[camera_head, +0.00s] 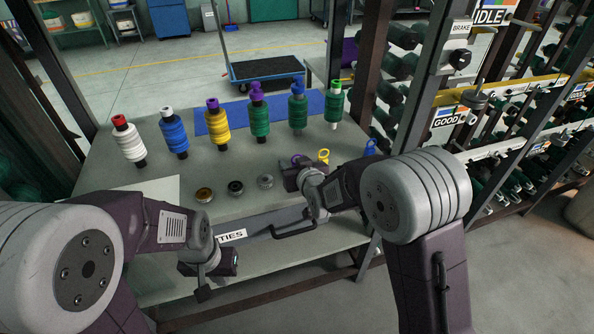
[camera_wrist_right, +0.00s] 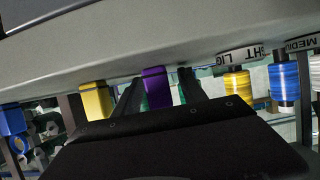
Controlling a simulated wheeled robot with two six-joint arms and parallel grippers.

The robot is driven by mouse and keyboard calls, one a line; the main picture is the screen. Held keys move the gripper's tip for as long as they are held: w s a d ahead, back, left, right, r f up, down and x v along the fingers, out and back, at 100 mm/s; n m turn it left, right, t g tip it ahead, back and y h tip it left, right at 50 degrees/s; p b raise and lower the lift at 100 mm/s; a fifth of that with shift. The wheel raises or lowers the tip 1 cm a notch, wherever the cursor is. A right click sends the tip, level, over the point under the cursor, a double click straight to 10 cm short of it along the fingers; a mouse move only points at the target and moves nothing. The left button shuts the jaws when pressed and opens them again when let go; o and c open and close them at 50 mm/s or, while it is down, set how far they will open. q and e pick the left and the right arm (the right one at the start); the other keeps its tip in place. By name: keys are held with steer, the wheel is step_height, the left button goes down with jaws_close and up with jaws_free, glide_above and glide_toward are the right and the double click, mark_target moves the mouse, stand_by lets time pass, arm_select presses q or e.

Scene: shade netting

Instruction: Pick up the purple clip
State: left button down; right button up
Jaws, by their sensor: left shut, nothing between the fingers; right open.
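The purple clip (camera_wrist_right: 156,88) shows in the right wrist view between the two dark fingers of my open right gripper (camera_wrist_right: 162,92), with a gap to either side. In the head view only a bit of the purple clip (camera_head: 297,157) shows behind my right gripper (camera_head: 291,174), which hides the rest. I cannot tell how deep the clip sits between the fingers. My left gripper (camera_head: 204,292) is shut and empty, pointing down by the table's front edge, away from the clip.
A yellow clip (camera_head: 323,156) is close beside the purple one, and a blue clip (camera_head: 370,147) stands further right. Several thread spools (camera_head: 217,127) line the table's back. Small round parts (camera_head: 235,188) lie left of my right gripper. A drawer front (camera_head: 255,228) spans the near edge.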

steer(key=shift+r, duration=0.1)
jaws_close()
step_height(320, 180, up, 10)
steer(key=p, duration=0.3)
